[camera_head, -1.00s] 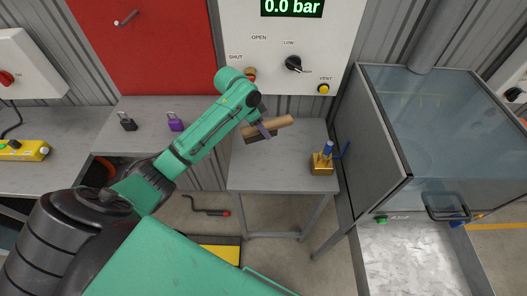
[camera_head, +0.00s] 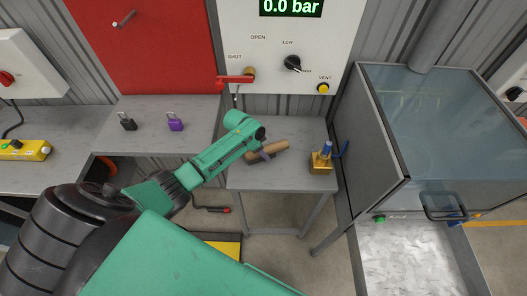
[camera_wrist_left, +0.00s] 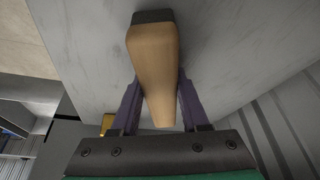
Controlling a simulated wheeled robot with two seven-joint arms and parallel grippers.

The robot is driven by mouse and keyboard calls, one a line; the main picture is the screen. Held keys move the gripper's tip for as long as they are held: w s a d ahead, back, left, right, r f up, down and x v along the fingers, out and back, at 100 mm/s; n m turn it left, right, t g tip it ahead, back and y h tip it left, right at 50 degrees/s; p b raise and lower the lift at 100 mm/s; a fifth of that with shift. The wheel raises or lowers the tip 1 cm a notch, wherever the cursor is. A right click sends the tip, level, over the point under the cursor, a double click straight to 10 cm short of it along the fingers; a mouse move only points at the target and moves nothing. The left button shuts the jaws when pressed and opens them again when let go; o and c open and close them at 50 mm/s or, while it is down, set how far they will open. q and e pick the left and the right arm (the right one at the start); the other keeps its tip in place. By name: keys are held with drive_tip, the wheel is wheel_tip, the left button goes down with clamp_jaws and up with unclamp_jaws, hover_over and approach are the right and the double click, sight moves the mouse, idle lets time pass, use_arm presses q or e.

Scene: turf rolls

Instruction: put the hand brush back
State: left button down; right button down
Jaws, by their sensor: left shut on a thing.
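The hand brush (camera_head: 276,149) has a tan wooden handle and a dark bristle end. My left gripper (camera_head: 264,155) is shut on its handle, low over the small grey table (camera_head: 285,182). In the left wrist view the tan handle (camera_wrist_left: 153,65) sits between the two purple fingers of the left gripper (camera_wrist_left: 158,95), with the dark end at the top. The brush looks close to the tabletop; I cannot tell whether it touches. My right gripper is not in view.
A brass block with a blue top (camera_head: 321,160) stands on the table right of the brush. A glass-topped cabinet (camera_head: 380,150) is to the right. A red lever (camera_head: 235,80) juts from the panel above.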

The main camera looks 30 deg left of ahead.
use_arm(q)
drive_tip(key=c, duration=0.8)
unclamp_jaws()
drive_tip(key=shift+f, duration=0.1)
drive_tip(key=o, duration=0.4)
drive_tip(key=shift+r, duration=0.2)
drive_tip(key=v, duration=1.2)
